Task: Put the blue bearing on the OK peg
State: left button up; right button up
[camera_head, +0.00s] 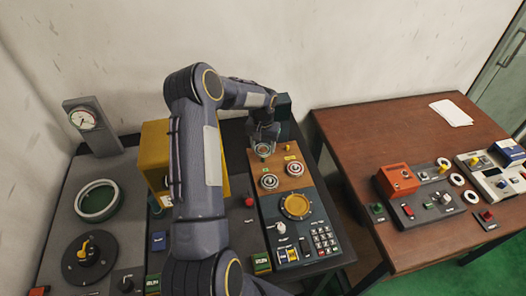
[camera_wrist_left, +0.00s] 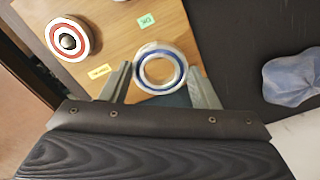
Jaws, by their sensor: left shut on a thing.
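My left gripper (camera_head: 262,146) is shut on the blue bearing (camera_wrist_left: 160,68), a pale metal ring with a blue band. In the left wrist view the ring sits between the two fingertips (camera_wrist_left: 160,84), over the wooden board. In the head view the bearing (camera_head: 262,150) shows at the fingertips, above the back left of the board (camera_head: 293,183). A green label (camera_wrist_left: 146,20) and a yellow label (camera_wrist_left: 100,71) lie on the board; their text is too small to read surely. I cannot make out a bare peg. My right gripper is not in view.
Two red-and-white rings (camera_head: 270,181) (camera_head: 294,169) sit on the board; one (camera_wrist_left: 68,38) has a dark centre. In front is a panel with a yellow disc (camera_head: 297,206) and keypad. A blue crumpled thing (camera_wrist_left: 292,78) lies right. A brown table (camera_head: 365,140) stands right.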

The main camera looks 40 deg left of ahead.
pick_arm(q)
notch_tip(320, 180, down, 3)
jog(key=shift+r+b, duration=0.2)
jog(key=shift+b, duration=0.2)
jog(key=shift+r, duration=0.1)
jog(key=shift+f+b, duration=0.6)
jog(key=shift+f, duration=0.05)
jog(key=o, duration=1)
jog(key=shift+r, duration=0.15)
